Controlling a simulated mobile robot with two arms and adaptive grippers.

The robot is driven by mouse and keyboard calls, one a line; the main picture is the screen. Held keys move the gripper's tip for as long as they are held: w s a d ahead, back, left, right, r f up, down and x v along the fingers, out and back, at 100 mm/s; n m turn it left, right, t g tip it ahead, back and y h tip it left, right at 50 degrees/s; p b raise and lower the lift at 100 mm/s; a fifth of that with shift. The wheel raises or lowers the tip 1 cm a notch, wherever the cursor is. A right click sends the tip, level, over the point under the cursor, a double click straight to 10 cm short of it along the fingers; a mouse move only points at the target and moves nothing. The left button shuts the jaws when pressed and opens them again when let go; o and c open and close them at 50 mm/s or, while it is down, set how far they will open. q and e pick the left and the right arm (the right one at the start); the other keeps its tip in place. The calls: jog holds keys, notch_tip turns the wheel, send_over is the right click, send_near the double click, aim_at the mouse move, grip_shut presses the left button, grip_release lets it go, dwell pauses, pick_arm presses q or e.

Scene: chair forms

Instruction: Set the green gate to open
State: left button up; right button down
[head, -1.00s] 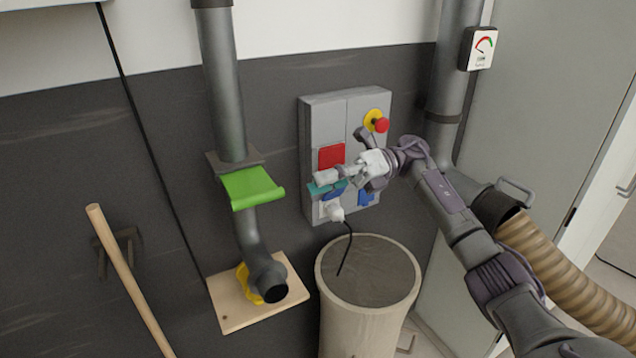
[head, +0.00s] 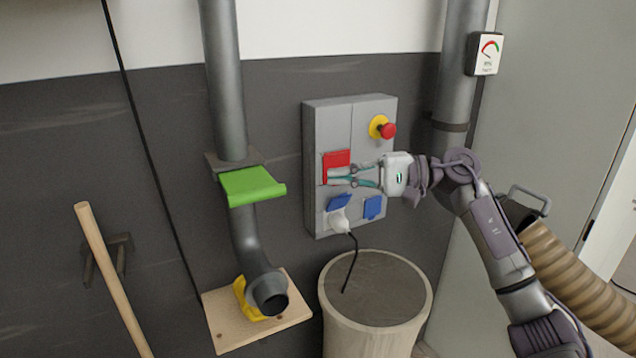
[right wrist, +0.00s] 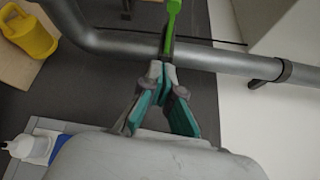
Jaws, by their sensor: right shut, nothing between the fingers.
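The green gate (head: 252,186) is a bright green plate with a rolled lip, set in a slot of the grey vertical pipe (head: 226,90). It sticks out from the pipe toward the right. In the right wrist view the green gate (right wrist: 173,10) shows edge-on at the top, ahead of the fingertips. My right gripper (head: 332,176) is to the right of the gate, in front of the grey box, apart from the gate. Its teal fingers (right wrist: 160,72) are together with nothing between them, pointing at the pipe. My left gripper is out of view.
The grey box (head: 333,120) carries a red cover, blue socket covers, a white plug (head: 338,222) with a black cable, and a red stop button (head: 388,130). A bin (head: 375,325) stands below. A yellow part (head: 245,300) sits behind the pipe's lower end.

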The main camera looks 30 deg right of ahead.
jog(key=a+p, duration=0.7)
jog(key=a, duration=0.1)
jog(key=shift+w+a, duration=0.2)
jog(key=shift+a, duration=0.15)
jog(key=shift+w+r, duration=0.1)
jog(key=s+b, duration=0.1)
jog(key=b, duration=0.2)
jog(key=shift+s+b, duration=0.25)
jog(key=shift+b, duration=0.05)
jog(key=shift+a, duration=0.1)
